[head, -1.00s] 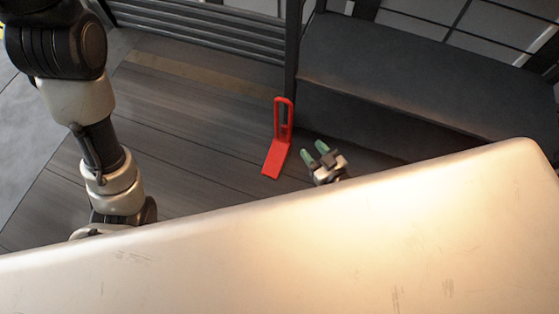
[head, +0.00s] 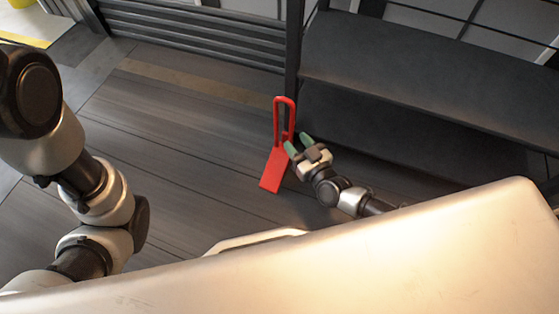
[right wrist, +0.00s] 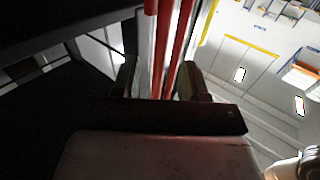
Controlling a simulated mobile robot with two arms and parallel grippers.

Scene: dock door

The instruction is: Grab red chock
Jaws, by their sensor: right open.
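The red chock (head: 273,167) stands on the dark plank floor in the head view, its flat wedge toward me and its tall loop handle rising behind. My right gripper (head: 298,143) is open, its green-tipped fingers just right of the handle's lower part. In the right wrist view, the red bars of the chock's handle (right wrist: 170,50) run between the two fingers (right wrist: 158,80). I cannot tell whether the fingers touch them. My left arm comes in at the left of the head view, but its gripper is out of sight.
A dark bench-like ledge (head: 420,75) stands right of the chock, with a dark post (head: 293,50) at its left end. A slatted panel (head: 200,38) lies behind. The plank floor (head: 170,125) left of the chock is clear.

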